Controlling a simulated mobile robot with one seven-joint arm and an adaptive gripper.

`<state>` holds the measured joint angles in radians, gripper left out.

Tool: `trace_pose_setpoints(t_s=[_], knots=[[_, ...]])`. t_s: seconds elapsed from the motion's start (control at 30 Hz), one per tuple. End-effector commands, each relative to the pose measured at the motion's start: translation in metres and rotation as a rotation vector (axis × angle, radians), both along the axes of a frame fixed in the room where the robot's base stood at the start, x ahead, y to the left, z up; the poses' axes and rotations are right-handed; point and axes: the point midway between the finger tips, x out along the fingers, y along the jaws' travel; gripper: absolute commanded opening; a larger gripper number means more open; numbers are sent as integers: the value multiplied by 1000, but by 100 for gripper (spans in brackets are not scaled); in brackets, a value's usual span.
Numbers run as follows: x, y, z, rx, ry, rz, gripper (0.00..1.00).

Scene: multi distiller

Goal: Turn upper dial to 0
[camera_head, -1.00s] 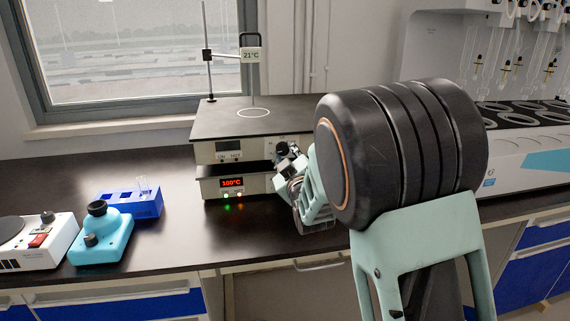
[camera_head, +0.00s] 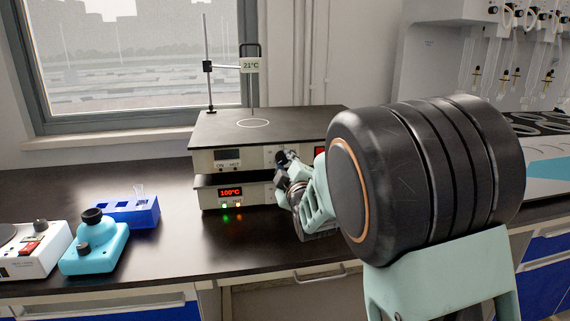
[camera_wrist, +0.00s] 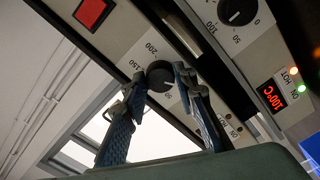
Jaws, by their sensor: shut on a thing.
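Two stacked hotplate units stand on the dark bench, the upper unit (camera_head: 204,160) on top of the lower unit (camera_head: 207,195). In the wrist view the upper dial (camera_wrist: 159,75) is a round black knob on a pale panel. The numbers 150 and 200 are legible beside it. A pale mark on its face points to the lower right. My gripper (camera_wrist: 160,86) is shut on this dial, one finger on each side; the fingers hide part of the scale, and I cannot read the 0. In the head view my gripper (camera_head: 285,164) is at the upper unit's front.
The lower unit's dial (camera_wrist: 236,11) is close by; its red display (camera_wrist: 271,95) reads 100°C. A red switch (camera_wrist: 92,12) is on the upper panel. A metal stand (camera_head: 207,66) rises behind. A blue rack (camera_head: 128,213) and turquoise device (camera_head: 94,248) stand left.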

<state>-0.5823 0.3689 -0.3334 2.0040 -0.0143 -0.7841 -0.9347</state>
Motion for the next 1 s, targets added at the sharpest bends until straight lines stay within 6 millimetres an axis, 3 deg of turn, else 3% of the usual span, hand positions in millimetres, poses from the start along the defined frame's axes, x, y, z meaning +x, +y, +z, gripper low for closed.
trace_pose_setpoints(t_s=[0.17, 0.2, 0.33, 0.73, 1.0], knots=[[0, 0, 1, 1, -2, 0, 2], [0, 0, 1, 1, -3, -1, 29], [0, 0, 1, 1, -2, 0, 43], [-6, -2, 1, 3, -2, 0, 44], [-50, -14, 1, 2, -1, 0, 44]])
